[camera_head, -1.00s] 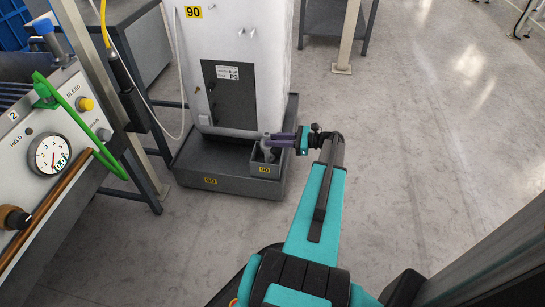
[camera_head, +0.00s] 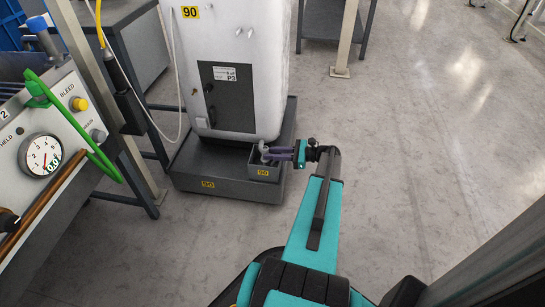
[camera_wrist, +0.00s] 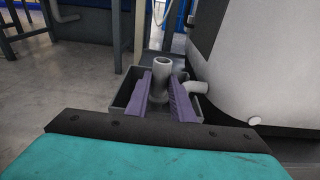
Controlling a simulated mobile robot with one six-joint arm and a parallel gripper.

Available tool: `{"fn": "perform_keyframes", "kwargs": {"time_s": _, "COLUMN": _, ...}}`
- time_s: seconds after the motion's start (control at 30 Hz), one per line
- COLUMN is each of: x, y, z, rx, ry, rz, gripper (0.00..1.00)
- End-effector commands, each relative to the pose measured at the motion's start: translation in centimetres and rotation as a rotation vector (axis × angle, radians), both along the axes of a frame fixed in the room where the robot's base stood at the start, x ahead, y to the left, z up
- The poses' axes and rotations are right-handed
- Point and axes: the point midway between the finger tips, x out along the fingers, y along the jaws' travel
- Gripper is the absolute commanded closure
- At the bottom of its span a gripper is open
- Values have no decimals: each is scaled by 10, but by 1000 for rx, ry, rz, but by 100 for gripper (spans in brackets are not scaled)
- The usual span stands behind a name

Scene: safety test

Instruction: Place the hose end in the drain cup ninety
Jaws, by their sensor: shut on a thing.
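The hose end (camera_wrist: 162,72) is a short grey tube, upright between my jaws in the wrist view. My gripper (camera_head: 273,153) is shut on it, with purple fingers on either side (camera_wrist: 163,92). The drain cup (camera_head: 264,172) is a small dark grey open box with a yellow 90 label, on the front right of a grey base. Its rim shows around the jaws in the wrist view (camera_wrist: 122,98). The hose end and fingertips are at the cup's opening; the tube's lower end is hidden, so I cannot tell how deep it sits.
A white cabinet (camera_head: 266,80) labelled 90 stands in the grey base tray (camera_head: 205,184) behind the cup. A pale elbow stub (camera_wrist: 196,87) lies right of the jaws. A panel with a gauge (camera_head: 40,155) is on the left. The floor (camera_head: 430,150) to the right is clear.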

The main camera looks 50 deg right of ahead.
Motion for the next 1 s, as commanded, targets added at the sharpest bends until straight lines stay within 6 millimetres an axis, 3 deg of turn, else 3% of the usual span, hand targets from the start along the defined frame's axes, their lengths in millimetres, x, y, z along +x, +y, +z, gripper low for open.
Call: {"fn": "perform_keyframes", "kwargs": {"time_s": 1.0, "x": 0, "y": 0, "z": -22, "rx": -2, "ry": 7, "rz": 0, "gripper": 100}}
